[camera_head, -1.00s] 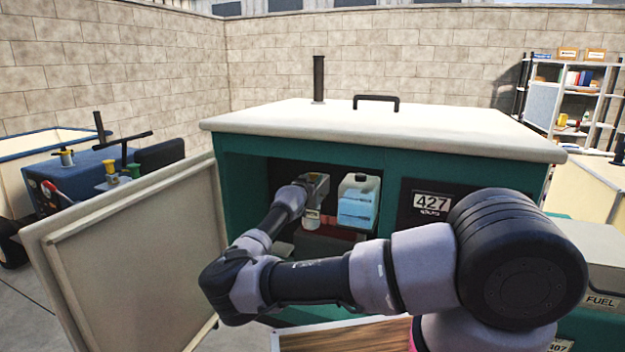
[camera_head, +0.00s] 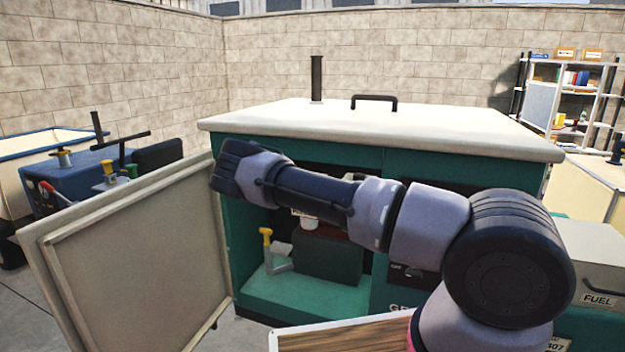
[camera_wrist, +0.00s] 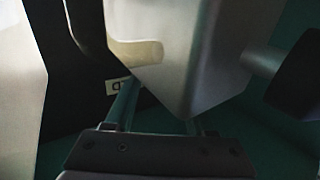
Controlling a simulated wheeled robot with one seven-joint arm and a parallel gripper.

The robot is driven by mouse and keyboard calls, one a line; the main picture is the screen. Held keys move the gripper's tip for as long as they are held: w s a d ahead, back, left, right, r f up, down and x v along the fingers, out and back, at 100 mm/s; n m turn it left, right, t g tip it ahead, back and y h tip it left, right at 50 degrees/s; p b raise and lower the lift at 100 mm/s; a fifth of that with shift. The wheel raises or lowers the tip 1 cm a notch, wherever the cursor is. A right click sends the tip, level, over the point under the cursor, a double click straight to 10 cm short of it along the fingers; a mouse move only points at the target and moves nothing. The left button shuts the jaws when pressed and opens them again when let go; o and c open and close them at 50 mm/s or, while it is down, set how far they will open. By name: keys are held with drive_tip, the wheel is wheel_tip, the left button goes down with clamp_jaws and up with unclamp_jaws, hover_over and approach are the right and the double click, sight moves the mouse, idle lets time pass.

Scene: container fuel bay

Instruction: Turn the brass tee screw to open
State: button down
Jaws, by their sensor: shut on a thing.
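My gripper (camera_wrist: 158,118) shows in the wrist view, its two slim fingers reaching up from the dark palm. A pale, tapered grey body (camera_wrist: 160,75) with a tan patch covers the fingertips. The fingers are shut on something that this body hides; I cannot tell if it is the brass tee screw. In the head view my forearm crosses the open cabinet and hides my gripper. A yellow-topped fitting (camera_head: 266,236) on a grey stem stands low inside the cabinet, apart from my visible arm; I cannot tell if it is the tee screw.
The green cabinet (camera_head: 228,230) has a cream top (camera_head: 450,130). Its pale door (camera_head: 130,270) stands open at the left. A dark box (camera_head: 325,258) stands inside. A small label (camera_wrist: 117,85) lies behind my fingers. A blue machine (camera_head: 85,172) stands at the far left.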

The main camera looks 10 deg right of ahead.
drive_tip(key=shift+n+y, duration=0.5)
drive_tip(key=shift+y, duration=0.3)
drive_tip(key=shift+c, duration=1.2)
unclamp_jaws()
drive_tip(key=shift+a+f+m+h, duration=0.15)
drive_tip(key=shift+m+h, duration=0.15)
drive_tip(key=shift+h, duration=0.2)
drive_tip(key=shift+m+h, duration=0.5)
drive_tip(key=shift+h, duration=0.3)
drive_tip(key=shift+a+m+h, duration=0.15)
drive_tip(key=shift+m+h, duration=1.05)
drive_tip(key=shift+h, duration=0.7)
drive_tip(key=shift+w+a+m+g+h, duration=0.1)
drive_tip(key=shift+m+g+h, duration=0.45)
drive_tip(key=shift+m+h, duration=0.5)
drive_tip(key=shift+a+m+g+h, duration=0.1)
drive_tip(key=shift+m+g+h, duration=0.5)
drive_tip(key=shift+h, duration=0.85)
